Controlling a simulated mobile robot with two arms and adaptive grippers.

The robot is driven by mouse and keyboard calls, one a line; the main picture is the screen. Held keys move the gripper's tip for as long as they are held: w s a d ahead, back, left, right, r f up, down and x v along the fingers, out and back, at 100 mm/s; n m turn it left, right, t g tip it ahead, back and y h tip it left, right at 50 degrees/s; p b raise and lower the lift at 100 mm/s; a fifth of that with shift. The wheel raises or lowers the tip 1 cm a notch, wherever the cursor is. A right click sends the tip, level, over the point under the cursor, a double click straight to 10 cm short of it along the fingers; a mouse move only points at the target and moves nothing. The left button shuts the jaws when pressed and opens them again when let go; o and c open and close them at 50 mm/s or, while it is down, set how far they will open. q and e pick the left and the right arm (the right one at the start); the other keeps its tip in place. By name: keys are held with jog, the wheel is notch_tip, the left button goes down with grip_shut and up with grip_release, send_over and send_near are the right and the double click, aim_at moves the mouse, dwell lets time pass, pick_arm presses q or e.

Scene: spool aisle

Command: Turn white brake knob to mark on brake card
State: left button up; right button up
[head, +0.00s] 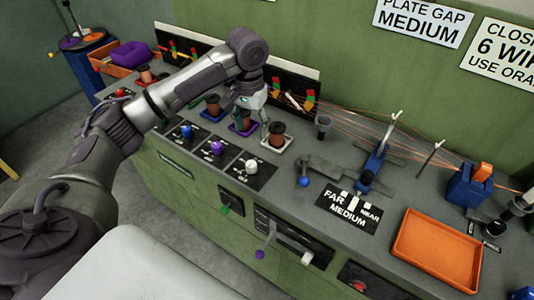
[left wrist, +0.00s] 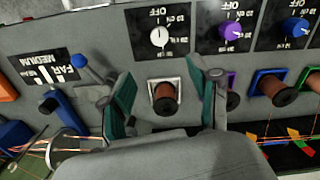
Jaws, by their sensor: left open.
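The white brake knob (head: 252,167) sits on a black brake card (head: 242,178) with an OFF label and scale marks, near the bench's front edge. The knob shows in the left wrist view (left wrist: 159,37) on its upside-down card (left wrist: 180,18); I cannot tell which mark it points to. My left gripper (head: 254,122) is open and empty, above the bench behind the knob. In the left wrist view its fingers (left wrist: 161,75) are spread, with a brown spool (left wrist: 165,98) on a white-framed base showing between them. The knob lies beyond the fingertips, apart from them. My right gripper is not seen.
Purple (head: 216,148) and blue (head: 187,131) knobs sit on cards to the left, with spools behind them. Right are a blue-knobbed lever (head: 304,182), FAR/MEDIUM/NEAR card (head: 347,210) and orange tray (head: 437,250). Copper wires (head: 360,133) run along the back.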

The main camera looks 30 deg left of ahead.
pick_arm(q)
send_over(251, 164)
notch_tip(251, 164, down, 7)
jog(key=shift+s+r+p, duration=0.1)
jog(key=shift+p, duration=0.35)
jog(key=f, duration=0.6)
jog(key=shift+w+f, duration=0.2)
jog(key=shift+f, duration=0.05)
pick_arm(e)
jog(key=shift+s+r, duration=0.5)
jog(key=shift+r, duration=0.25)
